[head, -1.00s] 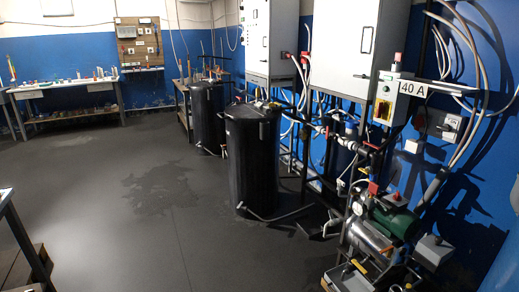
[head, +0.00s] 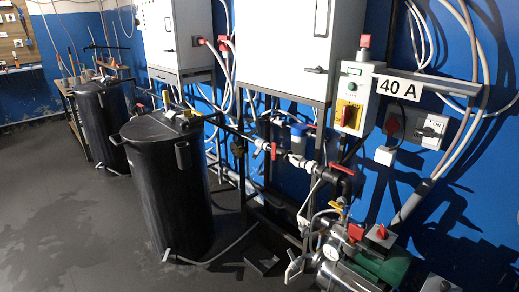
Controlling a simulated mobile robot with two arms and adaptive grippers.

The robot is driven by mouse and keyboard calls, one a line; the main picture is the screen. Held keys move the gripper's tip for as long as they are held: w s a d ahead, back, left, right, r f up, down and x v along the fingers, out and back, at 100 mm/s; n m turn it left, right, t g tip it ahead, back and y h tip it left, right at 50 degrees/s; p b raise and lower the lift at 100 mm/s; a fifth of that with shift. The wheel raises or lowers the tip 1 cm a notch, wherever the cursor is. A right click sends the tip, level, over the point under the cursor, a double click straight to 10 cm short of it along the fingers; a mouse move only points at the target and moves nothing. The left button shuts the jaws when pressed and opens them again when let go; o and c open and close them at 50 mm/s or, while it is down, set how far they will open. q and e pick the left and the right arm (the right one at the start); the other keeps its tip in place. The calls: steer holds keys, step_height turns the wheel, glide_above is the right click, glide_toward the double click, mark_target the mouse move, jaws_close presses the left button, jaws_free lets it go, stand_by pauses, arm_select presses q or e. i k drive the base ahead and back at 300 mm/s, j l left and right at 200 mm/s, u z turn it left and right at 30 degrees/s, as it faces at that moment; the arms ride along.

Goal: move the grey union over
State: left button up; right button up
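I cannot pick out a grey union for certain. Pale pipe fittings (head: 298,161) sit on the pipe run between the front black tank and the pump, too small to tell apart. Neither of my grippers is in view.
A black lidded tank (head: 165,190) stands in front, with a second black tank (head: 104,125) behind it. A green pump (head: 384,264) is low at right. White cabinets (head: 284,45), a 40 A sign (head: 399,88) and cables line the blue wall. The floor (head: 70,235) at left is clear.

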mark_target(257, 153)
steer(key=k+j, duration=0.1)
steer(key=j, duration=0.2)
steer(key=i+j, duration=0.25)
steer(key=i, duration=0.15)
steer(key=i+j, duration=0.2)
steer(key=i, duration=0.25)
